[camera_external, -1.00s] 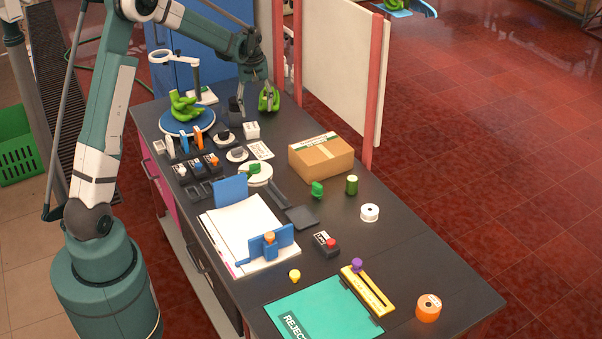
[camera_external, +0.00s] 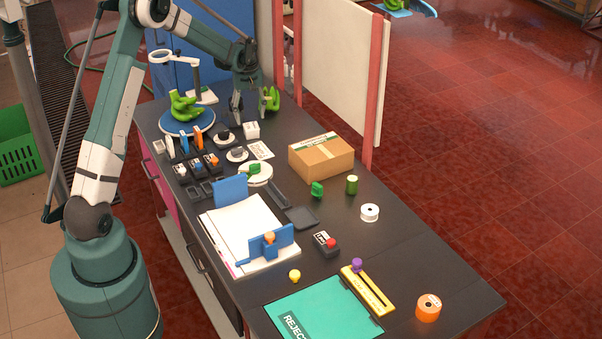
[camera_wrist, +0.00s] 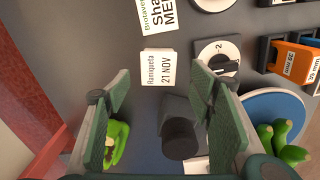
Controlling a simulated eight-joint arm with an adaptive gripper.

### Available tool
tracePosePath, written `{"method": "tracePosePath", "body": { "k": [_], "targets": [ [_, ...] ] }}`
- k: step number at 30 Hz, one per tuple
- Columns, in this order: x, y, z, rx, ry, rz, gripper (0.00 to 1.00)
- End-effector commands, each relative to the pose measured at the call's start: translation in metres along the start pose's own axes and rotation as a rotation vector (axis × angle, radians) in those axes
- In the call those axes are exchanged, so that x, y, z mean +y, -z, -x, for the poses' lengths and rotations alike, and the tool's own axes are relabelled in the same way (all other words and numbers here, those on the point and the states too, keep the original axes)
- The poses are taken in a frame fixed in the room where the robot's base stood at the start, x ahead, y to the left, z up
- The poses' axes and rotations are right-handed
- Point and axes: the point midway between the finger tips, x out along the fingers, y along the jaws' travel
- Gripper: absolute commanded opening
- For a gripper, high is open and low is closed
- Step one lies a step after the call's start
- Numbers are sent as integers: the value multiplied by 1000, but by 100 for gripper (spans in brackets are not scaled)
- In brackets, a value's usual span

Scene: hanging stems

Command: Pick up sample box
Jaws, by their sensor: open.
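A small white box with black lettering (camera_wrist: 158,67), labelled with "21 NOV", lies on the dark bench ahead of my fingertips in the wrist view. It also shows in the external view (camera_external: 252,131), just in front of my gripper. My gripper (camera_external: 250,112) is open, pointing down above the far end of the bench. In the wrist view my two green-grey fingers (camera_wrist: 160,88) stand wide apart with nothing held. A larger brown cardboard box (camera_external: 321,158) stands by the bench's right edge. Which box is the sample box is not certain.
A dark cylinder (camera_wrist: 180,138) stands below my gripper. Green bent fruit (camera_external: 270,99) is close on its right, and more lies on a blue round plate (camera_external: 205,126) to its left. A white card (camera_external: 261,150) and a dial (camera_wrist: 217,58) are near the white box.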

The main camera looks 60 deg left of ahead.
Motion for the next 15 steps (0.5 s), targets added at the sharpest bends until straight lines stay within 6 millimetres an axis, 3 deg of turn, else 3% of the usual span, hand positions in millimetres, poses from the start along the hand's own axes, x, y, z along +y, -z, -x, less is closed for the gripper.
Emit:
{"method": "tracePosePath", "body": {
  "k": [6,15],
  "targets": [
    [0,0,-18,0,0,0,54],
    [0,0,-20,0,0,0,54]
  ]
}}
